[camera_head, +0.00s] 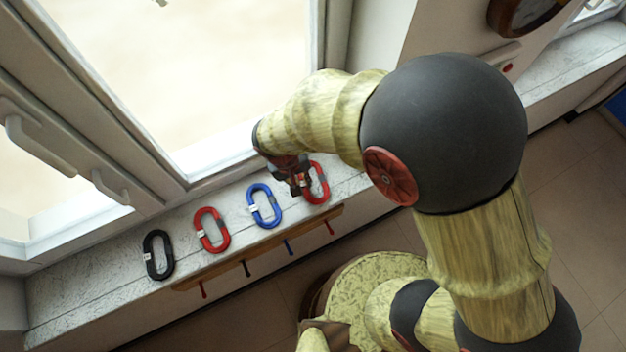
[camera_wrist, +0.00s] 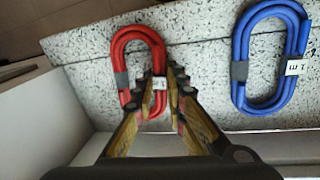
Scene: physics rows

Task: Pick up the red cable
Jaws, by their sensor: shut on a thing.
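A coiled red cable (camera_head: 322,184) lies at the right end of a row of cables on the pale stone sill. It also shows in the wrist view (camera_wrist: 124,62), with a grey band on its left side and a white label on its right side. My gripper (camera_head: 304,184) is at the left side of this coil. In the wrist view my gripper (camera_wrist: 163,76) has its fingertips on either side of the labelled strand and is shut on it. The coil appears to be still at the sill. A second red cable (camera_head: 201,226) lies further left.
A blue cable (camera_head: 255,213) lies just left of the held coil, also seen in the wrist view (camera_wrist: 240,45). A black cable (camera_head: 149,262) lies at the far left. The window frame (camera_head: 215,158) rises behind the sill (camera_head: 85,285). A wooden hook rail (camera_head: 262,252) hangs along its front.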

